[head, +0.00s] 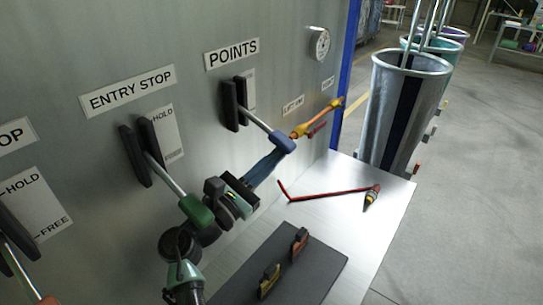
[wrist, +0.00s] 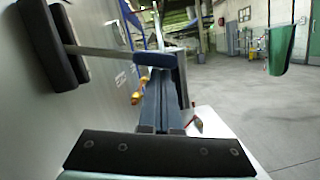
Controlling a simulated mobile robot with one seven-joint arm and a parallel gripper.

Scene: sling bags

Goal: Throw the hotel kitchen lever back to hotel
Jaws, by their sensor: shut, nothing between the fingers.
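No label reading hotel or kitchen is legible. The POINTS lever has a blue handle (head: 283,142) on a metal rod, sticking out from its black wall mount (head: 235,103); the handle also shows in the wrist view (wrist: 141,60). The ENTRY STOP lever with a green handle (head: 197,210) is nearer. Another lever (head: 14,240) is cut off at the lower left. My gripper (head: 283,155) is shut and empty, its blue-grey fingers reaching close under the blue handle. In the wrist view the fingertips (wrist: 160,72) are together by it; I cannot tell whether they touch.
An orange-yellow fitting (head: 317,120) sticks out of the wall beyond the blue handle. A metal bench (head: 330,180) below carries a red bent rod (head: 325,194) and a dark mat (head: 318,265) with small handled pieces. Tall bins (head: 405,100) stand past the wall's end. Open floor lies right.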

